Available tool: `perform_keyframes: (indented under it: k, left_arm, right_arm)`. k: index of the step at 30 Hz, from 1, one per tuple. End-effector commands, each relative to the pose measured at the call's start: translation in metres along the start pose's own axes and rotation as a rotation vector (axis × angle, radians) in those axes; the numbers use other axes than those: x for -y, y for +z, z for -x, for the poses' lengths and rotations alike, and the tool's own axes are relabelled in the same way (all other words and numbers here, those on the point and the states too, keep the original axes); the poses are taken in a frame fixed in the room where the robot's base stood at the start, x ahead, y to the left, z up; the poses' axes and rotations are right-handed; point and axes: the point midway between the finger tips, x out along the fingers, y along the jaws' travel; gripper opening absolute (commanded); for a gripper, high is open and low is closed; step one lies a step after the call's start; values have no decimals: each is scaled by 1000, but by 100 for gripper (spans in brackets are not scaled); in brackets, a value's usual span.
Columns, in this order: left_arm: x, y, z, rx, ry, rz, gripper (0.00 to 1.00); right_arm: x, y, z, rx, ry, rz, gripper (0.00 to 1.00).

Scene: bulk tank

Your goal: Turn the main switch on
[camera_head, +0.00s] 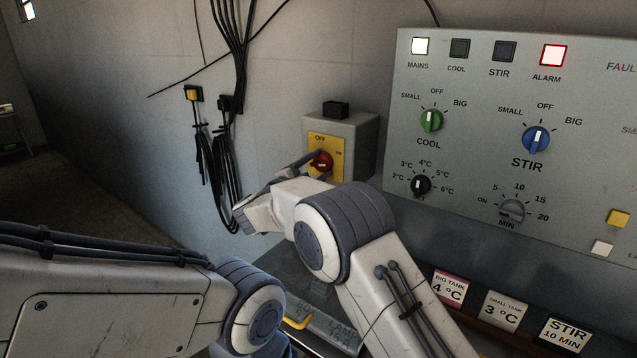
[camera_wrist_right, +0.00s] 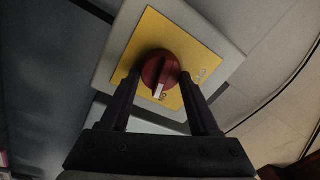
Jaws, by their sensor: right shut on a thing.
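The main switch is a red knob (camera_head: 321,163) on a yellow plate (camera_head: 342,174) on a small grey box (camera_head: 362,138). The plate reads OFF at the top and ON at the right. My right gripper (camera_head: 312,166) has a finger on each side of the knob and is shut on it. In the right wrist view the knob (camera_wrist_right: 160,70) sits between the fingertips (camera_wrist_right: 159,78). Its white mark points down there, toward a label too small to read surely. The MAINS lamp (camera_head: 420,46) glows white. My left arm crosses the lower left; its gripper is outside the picture.
A large control panel (camera_head: 470,100) stands right of the switch box, with a red lit ALARM lamp (camera_head: 552,56) and several knobs. Black cables (camera_head: 222,150) hang on the wall at left. Label cards (camera_head: 503,310) stand below the panel.

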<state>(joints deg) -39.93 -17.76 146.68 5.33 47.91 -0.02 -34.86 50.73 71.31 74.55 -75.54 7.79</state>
Motion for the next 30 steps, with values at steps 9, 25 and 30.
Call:
perform_keyframes:
  k: [9,25,30]
  left_arm:
    - [2,2,-35,0,0,0,87]
    - [3,2,-43,0,0,0,87]
    - [3,2,-43,0,0,0,87]
  right_arm:
    - [-4,2,1,-16,5,-188,7]
    - [-2,1,0,-24,8,-265,7]
    - [-2,1,0,-24,8,-265,7]
